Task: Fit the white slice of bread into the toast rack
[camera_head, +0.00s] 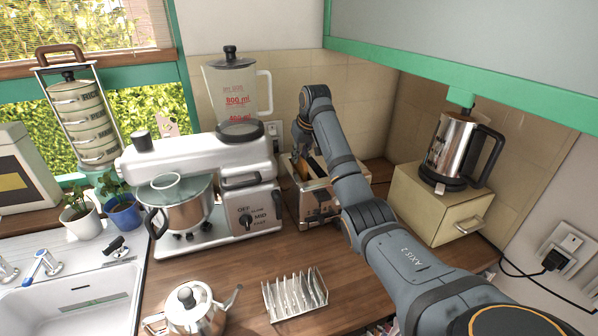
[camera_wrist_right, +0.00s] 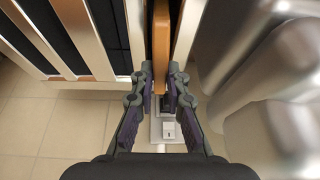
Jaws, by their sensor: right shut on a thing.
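My right gripper (camera_head: 303,146) is over the metal toaster (camera_head: 318,203) in the head view. In the right wrist view the gripper (camera_wrist_right: 159,82) is shut on a slice of bread (camera_wrist_right: 161,40), seen edge-on with a brown crust. The slice stands upright at a toaster slot; its faces are hidden, so I cannot tell its colour or how deep it sits. Another tan edge (camera_wrist_right: 72,30), apparently a second slice, shows in another slot to the left. The toast rack (camera_head: 295,294), a row of thin metal dividers, stands empty on the counter. My left gripper is out of view.
A stand mixer (camera_head: 205,180) stands left of the toaster, with a blender jug (camera_head: 235,90) behind. A kettle (camera_head: 458,150) sits on a bread box (camera_head: 432,208) at right. A teapot (camera_head: 192,308) is left of the rack. Bare wood (camera_head: 245,262) lies between.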

